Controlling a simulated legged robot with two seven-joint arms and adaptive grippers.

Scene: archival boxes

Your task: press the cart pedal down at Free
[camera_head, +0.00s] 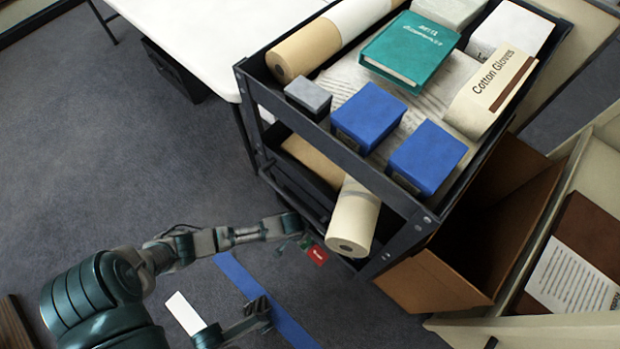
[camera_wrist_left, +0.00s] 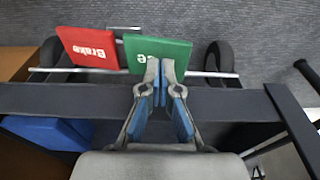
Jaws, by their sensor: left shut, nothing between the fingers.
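The green pedal (camera_wrist_left: 157,52) is at the cart's lower edge in the left wrist view. Only a final "e" of its lettering shows; my fingers hide the rest. The red pedal (camera_wrist_left: 90,47), lettered apparently "Brake", is to its left and also shows in the head view (camera_head: 318,255). My left gripper (camera_wrist_left: 161,68) is shut and empty, its fingertips over the green pedal's near edge; I cannot tell whether they touch. In the head view, the left gripper (camera_head: 294,224) is beside the cart's lower corner. What appears to be my right gripper (camera_head: 262,309) is low, its fingers unclear.
The dark cart (camera_head: 350,165) holds blue boxes (camera_head: 428,158), a green book (camera_head: 410,50) and a paper roll (camera_head: 353,218). A brown open box (camera_head: 445,270) stands at its right. Blue tape (camera_head: 240,278) marks the floor. Open carpet (camera_head: 120,150) lies left.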

